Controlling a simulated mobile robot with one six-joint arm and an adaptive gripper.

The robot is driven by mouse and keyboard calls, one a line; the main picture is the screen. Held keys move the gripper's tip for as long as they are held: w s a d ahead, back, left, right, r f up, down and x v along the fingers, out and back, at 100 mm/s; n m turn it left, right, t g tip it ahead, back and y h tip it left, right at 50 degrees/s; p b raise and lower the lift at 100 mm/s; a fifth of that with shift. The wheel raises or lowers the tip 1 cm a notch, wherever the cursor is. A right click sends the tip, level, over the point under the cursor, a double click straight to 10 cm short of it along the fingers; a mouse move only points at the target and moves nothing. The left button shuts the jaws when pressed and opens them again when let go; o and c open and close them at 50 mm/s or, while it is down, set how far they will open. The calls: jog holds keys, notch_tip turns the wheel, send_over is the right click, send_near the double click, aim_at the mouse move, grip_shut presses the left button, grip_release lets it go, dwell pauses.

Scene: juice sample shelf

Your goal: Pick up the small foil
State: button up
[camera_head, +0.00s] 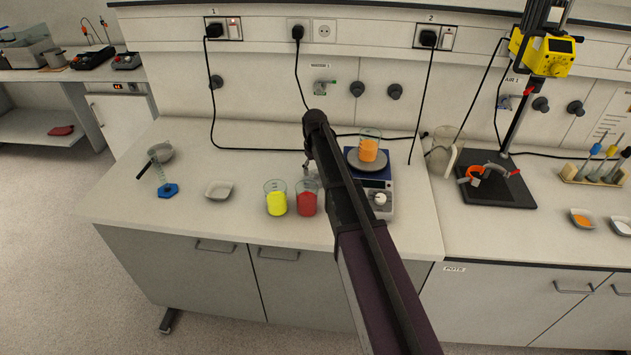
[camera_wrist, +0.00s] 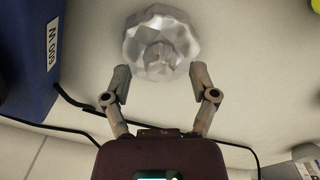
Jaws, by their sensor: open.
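The small foil (camera_wrist: 160,42) is a crumpled, silvery, cup-like piece on the pale worktop. It shows at the top middle of the wrist view, just beyond my fingertips. My gripper (camera_wrist: 160,76) is open, with one finger on each side of the foil's near edge and nothing held between them. I cannot tell whether either finger touches the foil.
A blue balance (camera_wrist: 20,60) stands close on the left in the wrist view. In the head view it bears a beaker of orange liquid (camera_head: 368,150). Beakers of yellow (camera_head: 277,202) and red liquid (camera_head: 307,201) stand left of my arm, near a white dish (camera_head: 219,190). Black cables cross the worktop.

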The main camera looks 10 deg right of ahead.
jog(key=shift+f, duration=0.5)
jog(key=c, duration=1)
